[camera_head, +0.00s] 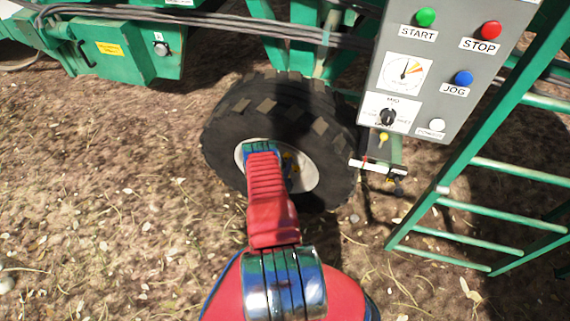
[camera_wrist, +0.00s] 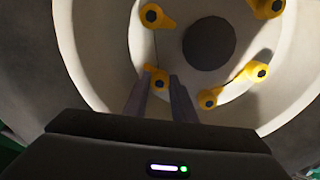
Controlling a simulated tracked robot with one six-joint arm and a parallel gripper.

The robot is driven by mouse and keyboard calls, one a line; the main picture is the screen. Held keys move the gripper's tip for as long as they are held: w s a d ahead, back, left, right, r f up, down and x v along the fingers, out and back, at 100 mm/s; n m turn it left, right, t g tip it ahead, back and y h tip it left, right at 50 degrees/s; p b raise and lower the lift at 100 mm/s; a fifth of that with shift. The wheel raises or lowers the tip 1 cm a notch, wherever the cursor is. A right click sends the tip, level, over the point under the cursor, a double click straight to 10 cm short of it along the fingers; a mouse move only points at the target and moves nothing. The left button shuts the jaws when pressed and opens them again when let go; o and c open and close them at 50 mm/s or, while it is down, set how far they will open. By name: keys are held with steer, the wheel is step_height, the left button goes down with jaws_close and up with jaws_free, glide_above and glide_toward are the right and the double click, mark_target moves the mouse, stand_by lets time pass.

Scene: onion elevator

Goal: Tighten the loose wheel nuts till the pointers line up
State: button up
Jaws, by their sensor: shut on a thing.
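A black tyre (camera_head: 235,115) with a cream wheel rim (camera_head: 308,172) stands under the green machine. In the wrist view the rim (camera_wrist: 100,50) fills the picture around a dark hub hole (camera_wrist: 209,44). Several yellow pointers with dark nuts ring the hole: upper left (camera_wrist: 153,15), upper right (camera_wrist: 268,7), right (camera_wrist: 255,71), lower middle (camera_wrist: 209,98) and lower left (camera_wrist: 157,78). My gripper (camera_wrist: 160,92) reaches the lower-left nut, with one finger on either side, shut on it. The lower-right pair of pointers turn toward each other. In the head view my arm hides most of the wheel's face.
A grey control panel (camera_head: 445,65) with START, STOP and JOG buttons hangs to the right of the wheel. A green ladder (camera_head: 470,140) stands at the far right. Black cables (camera_head: 200,18) cross above the tyre. Bare ground (camera_head: 100,200) lies open on the left.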

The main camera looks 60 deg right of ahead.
steer(key=m, duration=0.4)
steer(key=shift+w+f+m, duration=0.1)
steer(key=shift+m, duration=1.8)
steer(key=o, duration=1.1)
steer(key=shift+c, duration=0.2)
steer(key=shift+a, duration=0.15)
steer(key=s+a, duration=0.2)
steer(key=a, duration=1.1)
steer(key=shift+a, duration=0.15)
